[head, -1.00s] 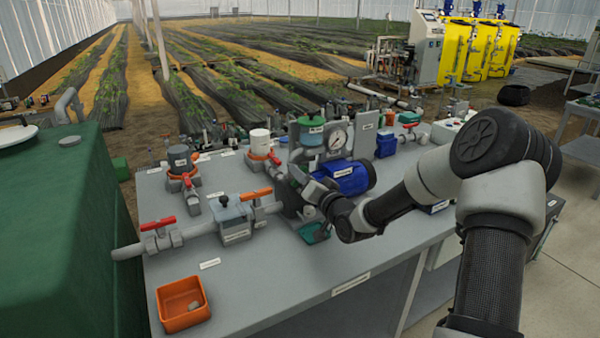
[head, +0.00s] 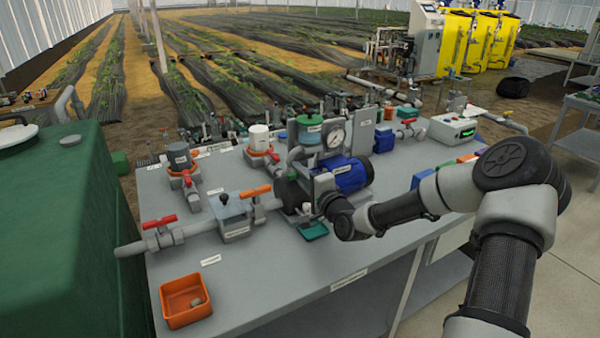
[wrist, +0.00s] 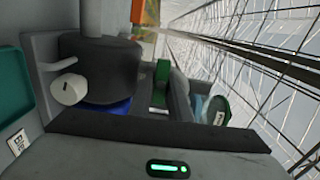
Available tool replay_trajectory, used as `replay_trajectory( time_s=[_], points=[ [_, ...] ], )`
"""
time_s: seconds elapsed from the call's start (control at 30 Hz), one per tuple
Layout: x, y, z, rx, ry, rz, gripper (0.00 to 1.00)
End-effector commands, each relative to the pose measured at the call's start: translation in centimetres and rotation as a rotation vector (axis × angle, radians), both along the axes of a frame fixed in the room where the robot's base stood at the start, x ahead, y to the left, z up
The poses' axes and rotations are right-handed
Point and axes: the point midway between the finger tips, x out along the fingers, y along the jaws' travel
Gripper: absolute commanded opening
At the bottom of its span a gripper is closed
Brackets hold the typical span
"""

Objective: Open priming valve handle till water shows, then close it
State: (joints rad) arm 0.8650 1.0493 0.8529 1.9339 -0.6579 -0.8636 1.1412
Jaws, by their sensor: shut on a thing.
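The blue pump (head: 350,175) stands mid-bench, with a pressure gauge (head: 335,138) and a teal-tinted pot (head: 309,137) above it. My gripper (head: 312,206) is low at the pump's front left. In the wrist view my gripper (wrist: 160,100) is shut on a narrow green piece (wrist: 161,72), which appears to be the priming valve handle; its valve body is mostly hidden. A white round knob (wrist: 68,90) is beside a dark cylinder (wrist: 100,70) to the left. A teal tray (head: 313,230) lies below the gripper. I cannot make out any water.
An orange-handled valve (head: 256,191) and red-handled valves (head: 159,222) are on the pipework to the left. An orange bin (head: 186,301) sits at the front left. A green tank (head: 55,220) stands left of the bench. The bench's front middle is clear.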

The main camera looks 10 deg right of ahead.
Motion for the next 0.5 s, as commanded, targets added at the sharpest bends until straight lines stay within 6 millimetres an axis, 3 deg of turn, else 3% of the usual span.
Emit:
replay_trajectory(
  time_s=[0.5],
  points=[
    [-0.09,0.12,-0.23,0.093,0.034,0.003,0.00]
  ],
)
